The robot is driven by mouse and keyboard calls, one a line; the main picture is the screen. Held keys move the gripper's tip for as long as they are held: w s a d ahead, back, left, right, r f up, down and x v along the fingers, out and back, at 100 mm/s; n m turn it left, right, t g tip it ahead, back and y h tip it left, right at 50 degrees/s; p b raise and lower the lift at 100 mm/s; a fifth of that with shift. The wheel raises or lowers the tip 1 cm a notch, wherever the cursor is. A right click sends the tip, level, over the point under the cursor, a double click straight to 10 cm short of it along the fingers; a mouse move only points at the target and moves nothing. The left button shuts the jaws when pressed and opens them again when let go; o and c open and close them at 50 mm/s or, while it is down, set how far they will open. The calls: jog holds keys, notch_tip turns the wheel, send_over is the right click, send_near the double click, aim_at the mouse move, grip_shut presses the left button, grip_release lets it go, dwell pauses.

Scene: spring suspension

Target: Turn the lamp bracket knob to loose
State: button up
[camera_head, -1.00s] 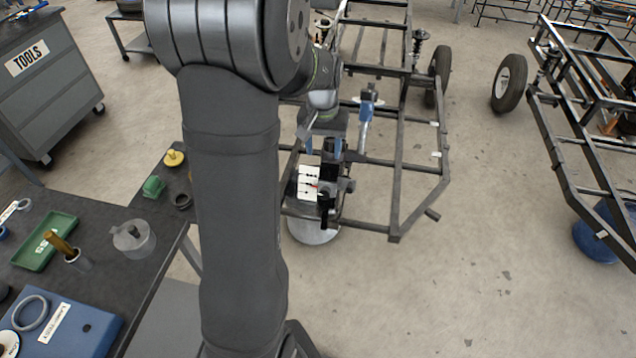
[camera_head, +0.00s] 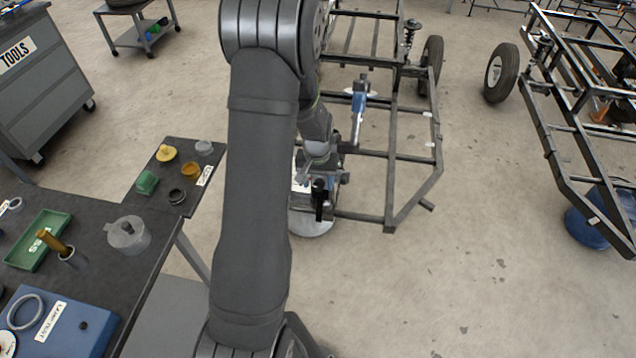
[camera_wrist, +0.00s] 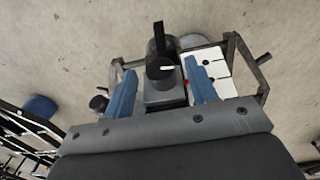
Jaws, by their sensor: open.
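The lamp bracket knob (camera_wrist: 160,68) is a black round knob with a white pointer line that points right in the wrist view. It stands on a dark grey block (camera_wrist: 165,95) beside a white plate (camera_wrist: 222,72) with a red mark. My gripper (camera_wrist: 160,88) is open, with one blue finger left of the knob and block and the other on their right. I cannot tell whether either finger touches. In the head view the bracket (camera_head: 320,200) is small and partly hidden by my wrist, so the knob's setting cannot be read there.
A black metal frame (camera_head: 393,185) surrounds the bracket area, with a blue upright part (camera_head: 358,105) behind it. A dark bench (camera_head: 110,265) with trays and parts stands on the left. A second frame (camera_head: 600,140) stands on the right. The floor between is clear.

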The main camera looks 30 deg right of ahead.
jog(key=shift+f, duration=0.5)
jog(key=c, duration=1)
